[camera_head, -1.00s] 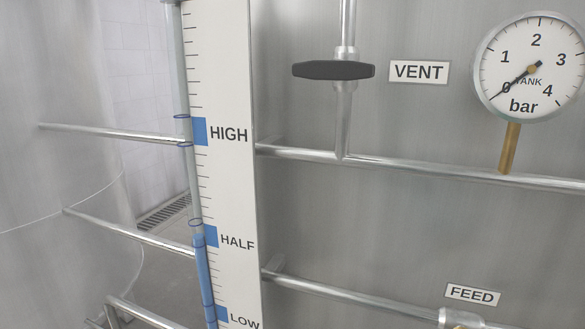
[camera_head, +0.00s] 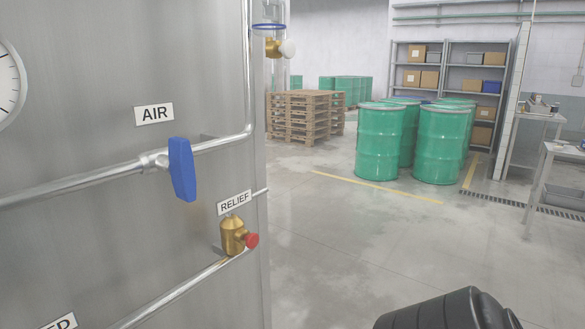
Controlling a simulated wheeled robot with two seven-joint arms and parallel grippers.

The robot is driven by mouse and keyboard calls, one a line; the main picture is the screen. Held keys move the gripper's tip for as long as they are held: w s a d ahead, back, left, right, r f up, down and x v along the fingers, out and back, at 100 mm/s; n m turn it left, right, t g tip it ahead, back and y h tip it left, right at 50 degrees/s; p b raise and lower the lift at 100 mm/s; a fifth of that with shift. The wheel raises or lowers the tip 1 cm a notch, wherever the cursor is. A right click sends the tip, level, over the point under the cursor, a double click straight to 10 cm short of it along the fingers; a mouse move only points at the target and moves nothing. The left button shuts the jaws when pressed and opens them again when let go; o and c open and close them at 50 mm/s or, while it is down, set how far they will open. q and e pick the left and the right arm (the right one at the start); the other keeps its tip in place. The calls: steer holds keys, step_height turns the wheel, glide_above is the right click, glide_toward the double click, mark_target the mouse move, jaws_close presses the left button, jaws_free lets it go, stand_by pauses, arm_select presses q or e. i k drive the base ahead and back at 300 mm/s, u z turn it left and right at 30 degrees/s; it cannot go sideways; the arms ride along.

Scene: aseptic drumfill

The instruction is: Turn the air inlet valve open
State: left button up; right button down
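The air inlet valve has a blue lever handle (camera_head: 182,169) on a horizontal steel pipe (camera_head: 85,187), just below and right of the AIR label (camera_head: 154,114). The handle stands near upright, crosswise to the pipe. A black ribbed rounded part (camera_head: 447,311) at the bottom right looks like part of my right arm; its gripper is not visible. Neither gripper is in view, and nothing touches the handle.
Below the handle, a brass relief valve (camera_head: 233,236) with a red knob sits beside the RELIEF label (camera_head: 234,203). The gauge edge (camera_head: 10,85) shows at left. Green drums (camera_head: 381,142), pallets (camera_head: 300,117) and shelves (camera_head: 447,75) stand farther back. The floor between is clear.

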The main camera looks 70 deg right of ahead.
mark_target(180, 165)
steer(key=z, duration=1.55)
steer(key=i, duration=0.1)
steer(key=z, duration=0.9)
steer(key=k, duration=0.6)
steer(key=u, duration=1.25)
